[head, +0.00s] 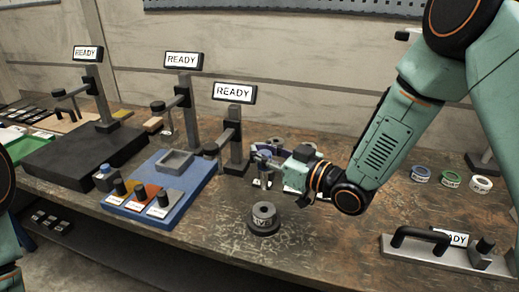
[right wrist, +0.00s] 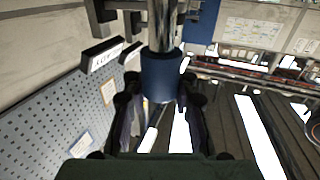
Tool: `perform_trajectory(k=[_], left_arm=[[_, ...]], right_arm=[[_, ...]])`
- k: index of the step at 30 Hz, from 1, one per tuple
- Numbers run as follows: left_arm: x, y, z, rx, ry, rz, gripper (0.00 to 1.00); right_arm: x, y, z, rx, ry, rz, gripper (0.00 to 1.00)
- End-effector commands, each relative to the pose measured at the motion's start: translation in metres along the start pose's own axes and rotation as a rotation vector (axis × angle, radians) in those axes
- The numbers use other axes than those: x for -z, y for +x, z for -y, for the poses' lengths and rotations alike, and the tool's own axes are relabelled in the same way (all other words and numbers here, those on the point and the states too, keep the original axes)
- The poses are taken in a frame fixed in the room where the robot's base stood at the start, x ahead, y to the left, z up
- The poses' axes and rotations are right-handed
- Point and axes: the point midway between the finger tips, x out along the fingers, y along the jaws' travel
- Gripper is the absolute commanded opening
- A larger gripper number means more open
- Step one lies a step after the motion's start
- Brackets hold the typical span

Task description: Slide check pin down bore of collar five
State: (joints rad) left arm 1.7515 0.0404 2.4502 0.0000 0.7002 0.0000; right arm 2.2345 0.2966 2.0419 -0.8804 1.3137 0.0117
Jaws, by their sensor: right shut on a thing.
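My right gripper (head: 266,168) is shut on the check pin, seen in the right wrist view as a blue grip (right wrist: 162,78) with a bright metal shaft. In the head view the pin is small and partly hidden by the fingers. A grey round collar (head: 263,212) with a centre hole and a label stands on a dark round base, just below the gripper in the picture. The label is too small to read. The pin looks apart from the collar; I cannot tell whether it is over the bore. My left gripper is out of view.
A blue tray (head: 184,209) with several black-knobbed pieces lies left of the collar. Stands with READY signs (head: 233,92) line the back. A grey plate with a black handle (head: 420,237) and small tape rolls (head: 450,180) are at right. Bare wood lies around the collar.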

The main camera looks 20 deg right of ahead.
Motion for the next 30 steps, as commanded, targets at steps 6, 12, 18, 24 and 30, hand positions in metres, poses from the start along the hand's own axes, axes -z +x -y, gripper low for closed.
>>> perform_trajectory(k=[6,12,18,24,30], left_arm=[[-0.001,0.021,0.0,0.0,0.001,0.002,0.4],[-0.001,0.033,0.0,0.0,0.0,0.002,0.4],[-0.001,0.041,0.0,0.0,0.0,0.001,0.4],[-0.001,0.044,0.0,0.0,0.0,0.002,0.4],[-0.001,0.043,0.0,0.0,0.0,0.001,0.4]], right_arm=[[-0.027,0.001,0.002,0.0,0.003,0.003,0.0],[-0.043,0.002,0.002,0.0,0.002,0.002,0.0],[-0.054,0.003,0.001,-0.001,0.002,0.003,0.0],[-0.058,0.003,0.001,0.0,0.002,0.003,0.0],[-0.057,0.003,0.001,0.0,0.002,0.002,0.0]])
